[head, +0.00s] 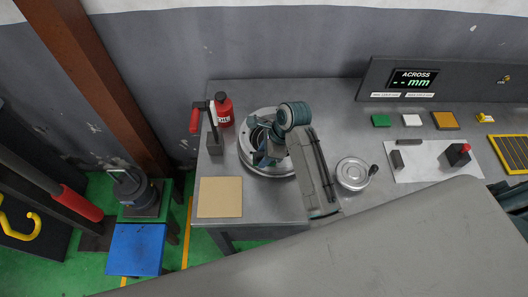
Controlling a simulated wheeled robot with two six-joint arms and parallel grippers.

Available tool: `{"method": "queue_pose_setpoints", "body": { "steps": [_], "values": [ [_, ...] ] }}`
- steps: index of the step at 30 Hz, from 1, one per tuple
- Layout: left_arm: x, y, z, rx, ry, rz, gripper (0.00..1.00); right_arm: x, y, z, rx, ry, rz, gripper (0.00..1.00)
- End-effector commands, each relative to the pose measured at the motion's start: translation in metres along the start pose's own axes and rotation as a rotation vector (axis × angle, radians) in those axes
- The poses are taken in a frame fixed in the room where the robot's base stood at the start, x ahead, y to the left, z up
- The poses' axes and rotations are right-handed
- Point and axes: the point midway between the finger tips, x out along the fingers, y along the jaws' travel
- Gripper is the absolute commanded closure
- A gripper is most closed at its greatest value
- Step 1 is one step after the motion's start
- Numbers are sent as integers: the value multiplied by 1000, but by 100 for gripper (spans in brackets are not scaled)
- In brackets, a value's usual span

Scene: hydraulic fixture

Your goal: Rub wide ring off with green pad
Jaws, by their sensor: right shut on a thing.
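A green pad (381,120) lies flat on the bench, right of centre, beside a white pad (412,120) and an orange-brown pad (445,120). A round metal fixture (246,152) sits on the left part of the bench. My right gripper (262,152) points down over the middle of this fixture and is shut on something. The gripper and wrist hide most of what it holds and the fixture's centre. I cannot make out a wide ring there. My left gripper is not in view.
A red-handled clamp (213,128) and a red bottle (224,110) stand close left of the fixture. A tan board (220,197) lies in front. A round metal dish (352,173) and a white sheet (425,173) with small blocks lie to the right. A readout (414,79) stands behind.

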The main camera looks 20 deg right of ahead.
Motion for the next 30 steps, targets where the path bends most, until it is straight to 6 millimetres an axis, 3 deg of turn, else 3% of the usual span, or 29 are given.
{"method": "queue_pose_setpoints", "body": {
  "steps": [10,24,30],
  "values": [
    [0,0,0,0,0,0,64,4,-1,1,0,-1,1,85],
    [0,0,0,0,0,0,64,14,-18,32,0,-2,0,85],
    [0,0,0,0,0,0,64,18,-18,31,0,0,0,85]
  ]
}}
